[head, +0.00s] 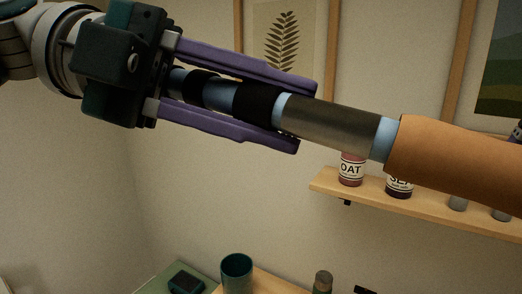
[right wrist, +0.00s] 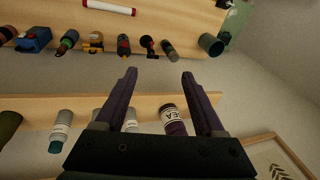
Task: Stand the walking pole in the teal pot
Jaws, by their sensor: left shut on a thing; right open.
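My left gripper (head: 306,118) is shut on the walking pole (head: 340,128), which crosses the head view, slanting down to the right. The pole has black, blue and grey sections and a thick tan section that runs out of the right edge. The teal pot (head: 237,270) stands upright at the bottom of the head view, below the pole and well apart from it. The pot also shows at the upper right of the right wrist view (right wrist: 210,45).
A wall shelf (head: 430,203) holds several jars, partly behind the pole. The wooden surface (head: 268,284) by the pot carries a bottle (head: 322,282). Framed pictures (head: 285,40) hang behind.

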